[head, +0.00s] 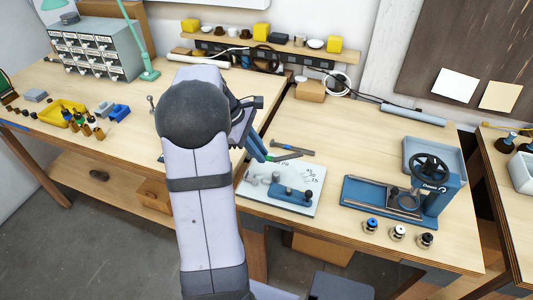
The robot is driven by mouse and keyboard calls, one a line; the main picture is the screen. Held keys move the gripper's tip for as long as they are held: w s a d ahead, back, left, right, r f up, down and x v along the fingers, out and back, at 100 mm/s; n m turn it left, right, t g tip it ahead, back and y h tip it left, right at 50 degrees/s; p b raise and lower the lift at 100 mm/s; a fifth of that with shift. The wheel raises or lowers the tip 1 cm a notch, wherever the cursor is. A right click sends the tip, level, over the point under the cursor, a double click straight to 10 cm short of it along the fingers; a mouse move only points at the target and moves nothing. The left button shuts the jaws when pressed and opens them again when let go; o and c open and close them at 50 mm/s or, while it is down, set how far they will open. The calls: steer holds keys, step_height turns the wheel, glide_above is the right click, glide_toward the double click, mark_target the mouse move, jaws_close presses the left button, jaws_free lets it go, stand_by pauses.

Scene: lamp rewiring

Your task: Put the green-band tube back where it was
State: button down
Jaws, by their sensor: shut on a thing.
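My gripper (262,156) is right of my arm, above the back edge of the white board (309,206). Its blue fingers are shut on a slim dark piece with a green part (284,157), which points right and lies nearly level. This looks like the green-band tube, but it is too small to be sure. I cannot tell whether it touches the bench. The board bears a blue block with grey pegs (291,193), several loose grey parts and printed marks. My arm hides part of the bench to the left.
A blue press with a black handwheel (430,170) stands at right, with three small banded fittings (398,232) in front. A dark tool (292,147) lies behind the gripper. At left are a yellow tray (62,112), small bottles (87,129) and a drawer cabinet (97,47).

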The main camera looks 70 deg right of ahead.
steer(key=s+d+n+t+h+p, duration=0.1)
steer(key=d+p, duration=0.7)
steer(key=d, duration=1.4)
steer(key=shift+s+d+n, duration=0.15)
steer(key=shift+s+n, duration=0.55)
steer(key=shift+n, duration=0.7)
step_height(320, 180, down, 6)
steer(key=b, duration=0.5)
steer(key=shift+r, duration=0.1)
steer(key=shift+f, duration=2.05)
